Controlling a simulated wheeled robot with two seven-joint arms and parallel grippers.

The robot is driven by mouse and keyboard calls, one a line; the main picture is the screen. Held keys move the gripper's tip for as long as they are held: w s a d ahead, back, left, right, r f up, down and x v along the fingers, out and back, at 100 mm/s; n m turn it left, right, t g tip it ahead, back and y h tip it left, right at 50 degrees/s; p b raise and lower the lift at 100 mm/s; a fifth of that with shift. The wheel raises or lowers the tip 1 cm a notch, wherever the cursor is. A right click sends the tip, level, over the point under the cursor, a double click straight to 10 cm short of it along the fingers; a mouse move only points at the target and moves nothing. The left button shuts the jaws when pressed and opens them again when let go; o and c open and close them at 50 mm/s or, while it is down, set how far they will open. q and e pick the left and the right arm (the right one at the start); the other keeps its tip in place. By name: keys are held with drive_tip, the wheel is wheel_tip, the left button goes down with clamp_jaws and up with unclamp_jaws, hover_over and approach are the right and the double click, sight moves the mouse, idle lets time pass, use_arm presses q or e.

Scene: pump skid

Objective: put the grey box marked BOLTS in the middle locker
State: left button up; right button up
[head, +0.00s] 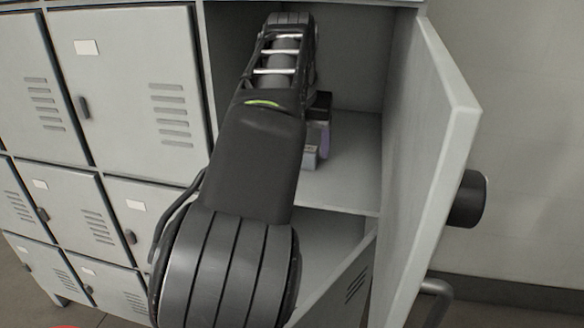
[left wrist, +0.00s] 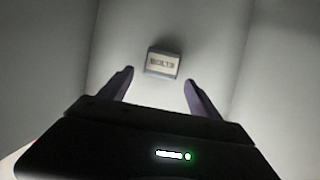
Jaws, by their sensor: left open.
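The grey box marked BOLTS (left wrist: 162,62) sits on the floor of an open locker compartment, its pale label facing up in the left wrist view. In the head view a small part of the box (head: 310,157) shows beside my arm. My left gripper (left wrist: 158,75) is open and empty. Its two dark fingers are spread on either side of the box's near end, and the box appears apart from them. In the head view my left gripper (head: 321,125) is mostly hidden behind my arm, inside the compartment. My right gripper is not in view.
The open compartment has a bare shelf floor (head: 345,180) and an open door (head: 425,170) on its right. Another open compartment (head: 330,235) lies below it. Closed grey lockers (head: 130,90) fill the left. A dark cylinder (head: 468,199) shows beyond the door.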

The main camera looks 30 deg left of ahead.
use_arm(q)
drive_tip(key=s+d+b, duration=0.1)
drive_tip(key=s+d, duration=0.1)
drive_tip(key=s, duration=0.6)
drive_tip(key=shift+s, duration=0.4)
